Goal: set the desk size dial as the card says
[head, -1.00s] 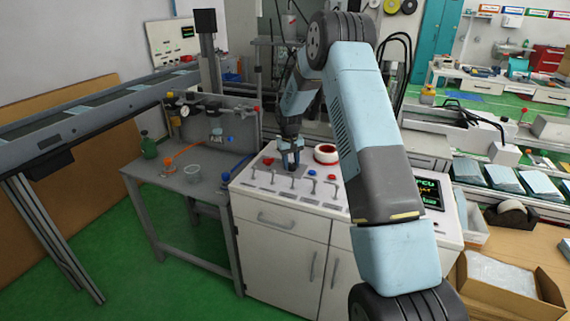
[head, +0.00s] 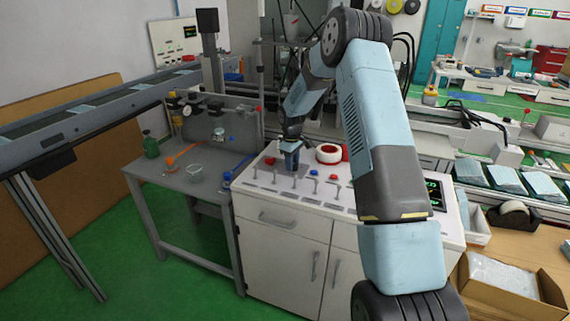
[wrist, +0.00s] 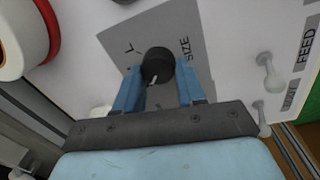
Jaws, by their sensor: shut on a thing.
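The size dial is a round black knob (wrist: 157,66) with a white pointer mark, on a grey plate (wrist: 183,30) lettered "SIZE" in the wrist view. My gripper (wrist: 158,84) has its two blue fingers on either side of the knob and is shut on it. In the head view my gripper (head: 291,160) reaches down onto the desk top (head: 262,178), at its back left, and hides the knob. The card cannot be made out in these frames.
Several small levers (head: 314,183) stand along the desk's front edge. A red-rimmed white round thing (head: 328,153) and red and blue buttons (head: 333,177) are close to my gripper. A screen (head: 435,195) is at the desk's right end. A grey bench (head: 185,180) stands at left.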

